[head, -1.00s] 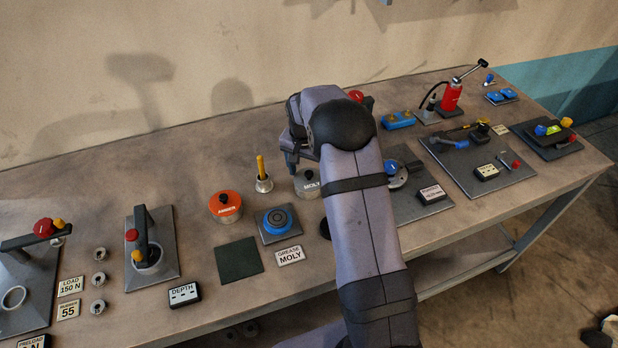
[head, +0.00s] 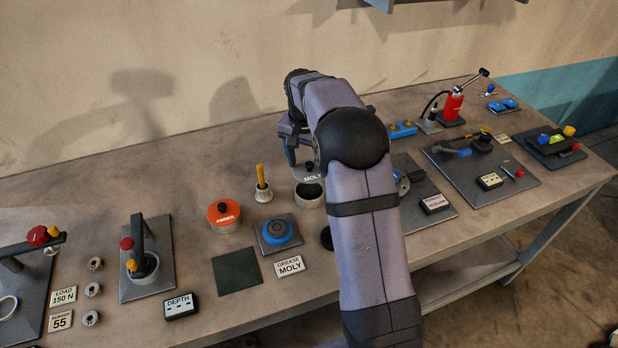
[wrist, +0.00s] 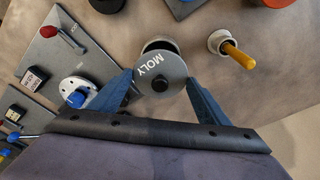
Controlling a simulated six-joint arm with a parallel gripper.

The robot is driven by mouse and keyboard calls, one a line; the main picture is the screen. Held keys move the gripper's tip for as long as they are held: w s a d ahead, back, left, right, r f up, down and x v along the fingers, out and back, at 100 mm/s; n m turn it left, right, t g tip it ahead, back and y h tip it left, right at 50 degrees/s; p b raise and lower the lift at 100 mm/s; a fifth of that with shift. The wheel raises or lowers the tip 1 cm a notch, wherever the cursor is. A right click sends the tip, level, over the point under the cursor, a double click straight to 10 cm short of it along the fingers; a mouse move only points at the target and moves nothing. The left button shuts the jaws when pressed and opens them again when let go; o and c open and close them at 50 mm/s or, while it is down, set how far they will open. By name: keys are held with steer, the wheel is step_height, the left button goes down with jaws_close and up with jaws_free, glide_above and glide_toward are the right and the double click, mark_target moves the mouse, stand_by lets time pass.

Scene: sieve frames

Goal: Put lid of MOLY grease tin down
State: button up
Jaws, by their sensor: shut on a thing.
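The grey lid marked MOLY (head: 308,178) is held by my gripper (wrist: 160,84) above its tin. In the wrist view the tin (wrist: 155,44) is partly hidden behind the lid. My arm hides part of the bench to the right of the tin.
An orange AMBER tin (head: 223,217), a cup with a yellow handle (head: 263,190) and a blue round piece on a plate (head: 277,231) stand to the left. A GREASE MOLY label (head: 289,266) lies in front. A dark green mat (head: 238,272) is bare.

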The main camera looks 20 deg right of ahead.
mark_target(307, 163)
steer(key=shift+r, duration=1.55)
steer(key=shift+a, duration=0.3)
steer(key=s+a+r+n+b, duration=0.1)
steer(key=a+r+n, duration=0.1)
steer(key=a, duration=0.9)
steer(key=s+a+r+n, duration=0.2)
steer(key=a+r+n, duration=0.1)
steer(key=a, duration=0.7)
steer(key=s+a+f+n, duration=0.2)
steer(key=s+a, duration=0.4)
steer(key=s, duration=0.1)
steer(key=s+d+f+m, duration=0.2)
steer(key=s+f+m, duration=0.4)
steer(key=m, duration=0.1)
steer(key=shift+f+b, duration=0.25)
steer(key=shift+b, duration=0.1)
